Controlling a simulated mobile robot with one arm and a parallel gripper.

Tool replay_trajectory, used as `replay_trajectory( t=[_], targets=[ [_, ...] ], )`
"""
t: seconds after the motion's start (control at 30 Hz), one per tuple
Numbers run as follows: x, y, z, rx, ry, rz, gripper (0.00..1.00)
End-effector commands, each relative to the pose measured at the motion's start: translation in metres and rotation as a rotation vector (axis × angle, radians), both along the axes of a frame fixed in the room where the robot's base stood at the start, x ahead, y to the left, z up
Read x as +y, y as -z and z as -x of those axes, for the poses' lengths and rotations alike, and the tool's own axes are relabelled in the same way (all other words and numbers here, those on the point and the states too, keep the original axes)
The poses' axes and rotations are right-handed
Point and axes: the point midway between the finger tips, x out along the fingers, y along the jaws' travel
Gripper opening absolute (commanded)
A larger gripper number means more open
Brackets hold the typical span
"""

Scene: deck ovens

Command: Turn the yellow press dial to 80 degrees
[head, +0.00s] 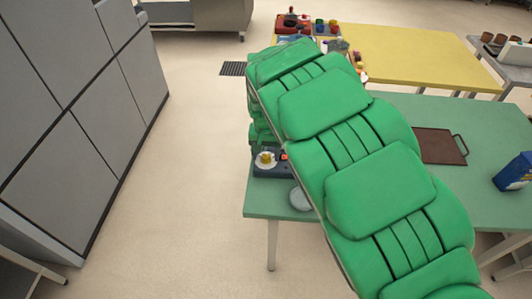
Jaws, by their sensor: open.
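The yellow press dial (266,157) sits on a round white base on top of a small dark blue box (272,171). The box stands at the left edge of the green table (262,206). A small red-orange display shows beside the dial, partly covered by my arm. My green padded arm crosses the view and hides the right part of the box. Its narrower end comes down behind the near links, and my gripper (261,142) is just above and behind the dial. The gripper is open, but its fingers are small and mostly hidden. I cannot tell whether it touches the dial.
A round grey object (299,198) lies near the box. A brown tray (440,146) and a blue box (514,172) are to the right on the green table. A yellow table (410,57) with several small items stands behind. Grey cabinets (75,90) line the left; floor between is clear.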

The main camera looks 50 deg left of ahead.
Motion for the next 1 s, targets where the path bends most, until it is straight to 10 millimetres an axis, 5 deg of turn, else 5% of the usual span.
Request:
replay_trajectory(
  t=[0.27,0.63,1.0],
  targets=[
    [0.0000,0.0026,-0.0003,-0.001,0.000,-0.001,0.61],
    [-0.0001,0.0028,-0.0001,-0.001,0.000,-0.001,0.06],
    [-0.0002,0.0026,-0.0005,-0.001,0.064,-0.001,0.06]
  ],
)
